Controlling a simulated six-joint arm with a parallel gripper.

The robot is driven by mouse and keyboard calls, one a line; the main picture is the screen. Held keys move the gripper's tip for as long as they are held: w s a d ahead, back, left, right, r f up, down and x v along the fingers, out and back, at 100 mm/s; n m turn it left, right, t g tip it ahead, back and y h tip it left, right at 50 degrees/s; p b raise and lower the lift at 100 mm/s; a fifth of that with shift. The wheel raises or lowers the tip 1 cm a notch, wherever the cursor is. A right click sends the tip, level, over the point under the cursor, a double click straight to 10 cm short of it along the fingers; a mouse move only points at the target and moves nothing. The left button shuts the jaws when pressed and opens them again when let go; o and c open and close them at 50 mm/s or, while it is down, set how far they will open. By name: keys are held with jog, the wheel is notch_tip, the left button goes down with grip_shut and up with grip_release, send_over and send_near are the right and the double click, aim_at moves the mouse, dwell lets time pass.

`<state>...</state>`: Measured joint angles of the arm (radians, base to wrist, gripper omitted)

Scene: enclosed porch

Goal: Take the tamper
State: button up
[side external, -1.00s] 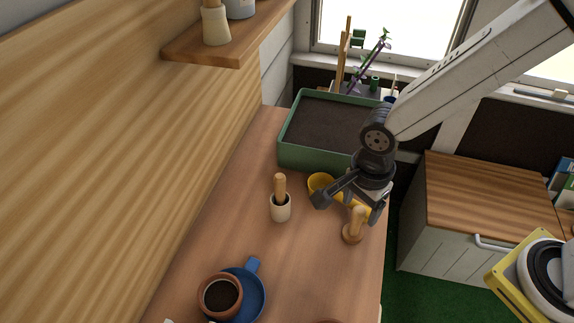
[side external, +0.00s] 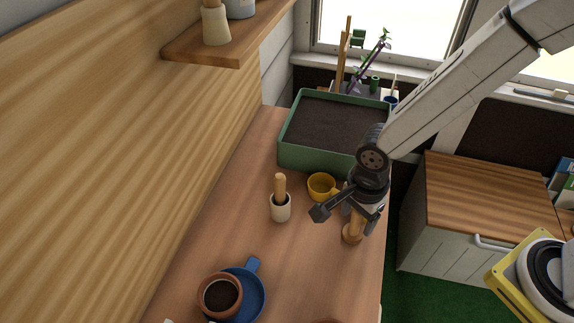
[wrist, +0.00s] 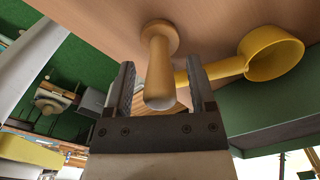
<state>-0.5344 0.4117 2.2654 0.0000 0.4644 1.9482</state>
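The wooden tamper (side external: 352,235) stands upright on its round base near the counter's right edge. In the wrist view the tamper (wrist: 158,62) shows its handle end toward me, between my two fingers, with a gap on each side. My gripper (side external: 359,214) is open and points down over the tamper, hiding the upper part of its handle in the side view. In the wrist view my gripper's fingers (wrist: 161,88) stand apart, one on each side of the handle. I cannot tell how far down the handle they reach.
A yellow scoop (side external: 320,184) lies close behind the tamper. A pale cup (side external: 281,209) with a wooden-handled tool stands to the left. A green soil tray (side external: 310,160) is at the back. A brown pot (side external: 207,295) sits on a blue dish (side external: 256,290) in front.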

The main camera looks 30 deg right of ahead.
grip_shut()
jog(key=shift+r, duration=0.15)
jog(key=shift+r, duration=4.9)
